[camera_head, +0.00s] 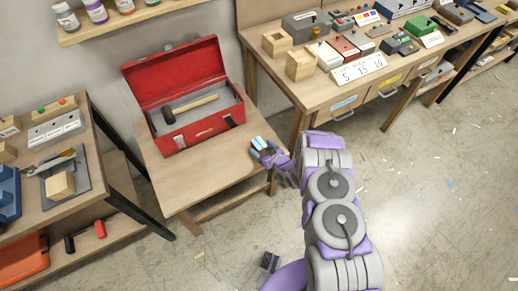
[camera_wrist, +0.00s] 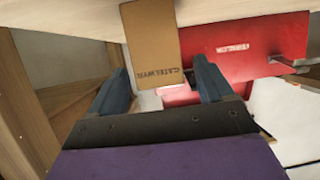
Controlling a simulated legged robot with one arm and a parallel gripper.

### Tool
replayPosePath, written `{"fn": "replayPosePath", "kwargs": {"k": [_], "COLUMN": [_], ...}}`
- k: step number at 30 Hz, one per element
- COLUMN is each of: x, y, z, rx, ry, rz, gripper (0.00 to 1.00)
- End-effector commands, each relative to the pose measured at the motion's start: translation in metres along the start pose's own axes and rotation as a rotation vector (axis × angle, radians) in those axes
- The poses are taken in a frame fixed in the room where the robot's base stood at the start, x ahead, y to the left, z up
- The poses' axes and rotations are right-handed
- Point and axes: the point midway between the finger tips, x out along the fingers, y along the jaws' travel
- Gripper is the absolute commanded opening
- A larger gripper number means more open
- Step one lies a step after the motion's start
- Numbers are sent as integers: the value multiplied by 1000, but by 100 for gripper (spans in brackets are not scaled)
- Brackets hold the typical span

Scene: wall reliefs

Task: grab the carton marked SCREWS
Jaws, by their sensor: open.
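A brown carton (camera_wrist: 150,48) with small dark lettering stands just ahead of my open gripper (camera_wrist: 160,72) in the wrist view. Its near end lies between the two blue fingers, with gaps on both sides, so they are not closed on it. I cannot read the lettering as SCREWS. In the head view my gripper (camera_head: 263,148) is at the right edge of the low wooden table, right of the red toolbox. The carton is mostly hidden by the gripper there.
The open red toolbox (camera_head: 195,131) holds a hammer (camera_head: 192,107) and sits close left of my gripper; its red side also shows in the wrist view (camera_wrist: 225,48). The low table (camera_head: 190,185) is clear in front. A crowded workbench (camera_head: 320,92) stands right, another bench (camera_head: 85,185) left.

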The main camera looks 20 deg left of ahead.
Motion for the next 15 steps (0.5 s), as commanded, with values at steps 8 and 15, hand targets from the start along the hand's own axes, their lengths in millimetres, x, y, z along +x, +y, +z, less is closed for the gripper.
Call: {"fn": "replayPosePath", "kwargs": {"k": [8, 15], "x": [39, 50], "y": [0, 0], "z": [-5, -5], "rx": [-4, 1], "ry": [0, -4], "rz": [-2, -1], "gripper": [81, 81]}}
